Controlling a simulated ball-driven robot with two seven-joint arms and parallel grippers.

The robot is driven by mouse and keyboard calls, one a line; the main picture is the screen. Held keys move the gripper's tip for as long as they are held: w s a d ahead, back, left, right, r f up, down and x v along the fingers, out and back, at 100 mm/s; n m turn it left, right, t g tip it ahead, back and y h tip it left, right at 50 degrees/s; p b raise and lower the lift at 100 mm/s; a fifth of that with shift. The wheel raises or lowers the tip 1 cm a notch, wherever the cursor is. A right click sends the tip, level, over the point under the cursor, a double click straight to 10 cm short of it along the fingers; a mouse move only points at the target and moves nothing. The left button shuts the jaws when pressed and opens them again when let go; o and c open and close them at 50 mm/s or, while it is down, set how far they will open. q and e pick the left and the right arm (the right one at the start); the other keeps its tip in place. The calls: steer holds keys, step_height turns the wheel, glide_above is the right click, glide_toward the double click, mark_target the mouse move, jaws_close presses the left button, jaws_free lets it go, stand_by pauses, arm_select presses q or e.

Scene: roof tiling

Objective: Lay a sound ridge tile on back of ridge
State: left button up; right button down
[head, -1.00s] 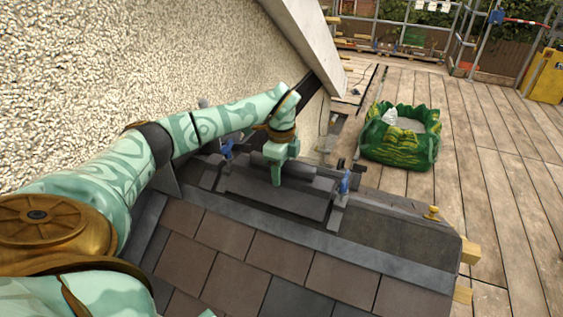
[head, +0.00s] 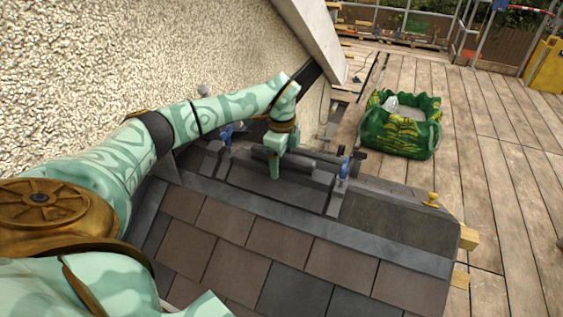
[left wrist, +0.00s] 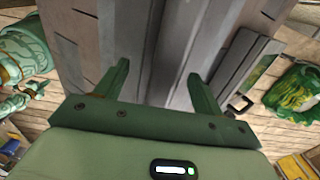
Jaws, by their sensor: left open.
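A dark grey slab-like piece (head: 285,193), perhaps a ridge tile, lies along the top of the roof between two blue-handled clamps (head: 344,168). A rounded dark roll-shaped length shows behind it, partly hidden by my gripper. My left gripper (head: 275,170) points down over the ridge, its fingertips close to the slab; I cannot tell whether they touch it. In the left wrist view my left gripper (left wrist: 160,85) has its fingers apart, with grey ridge surface (left wrist: 165,50) beyond the gap and nothing held. I cannot tell which tile is sound.
Brown shingles (head: 235,275) slope down in front. A rough pale wall (head: 120,70) rises behind on the left. A green bag (head: 400,130) stands on the plank deck (head: 480,150) at right. A yellow knob (head: 432,198) sits near the roof's right end.

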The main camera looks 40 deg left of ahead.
arm_select(q)
step_height(320, 180, up, 11)
steer(key=shift+p, duration=0.45)
